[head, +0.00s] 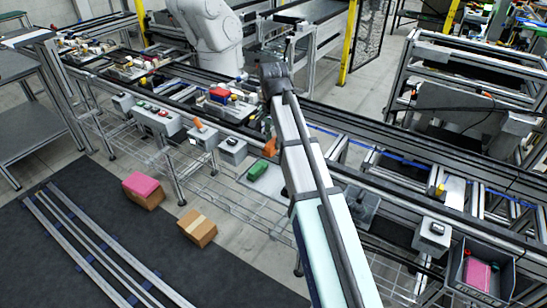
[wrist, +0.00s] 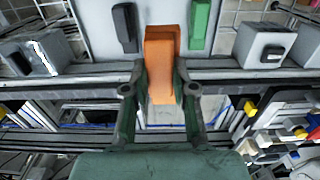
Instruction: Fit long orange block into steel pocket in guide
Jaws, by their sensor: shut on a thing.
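My gripper (wrist: 160,84) is shut on the long orange block (wrist: 160,58). In the wrist view the block stands out past the fingertips, over a pale grey plate (wrist: 164,12). In the head view the orange block (head: 270,147) shows just left of my arm, near the conveyor's front rail. A green block (wrist: 199,26) and a dark block (wrist: 125,28) sit on the plate, either side of the orange one. The green block also shows in the head view (head: 258,169). I cannot clearly make out the steel pocket or its guide; my arm covers part of that area.
Grey control boxes (head: 232,150) stand along the front rail, left of the plate. A grey bin (head: 481,291) with a pink item is at the lower right. Coloured parts (head: 220,95) sit on the conveyor behind. Cartons (head: 198,229) lie on the floor mat.

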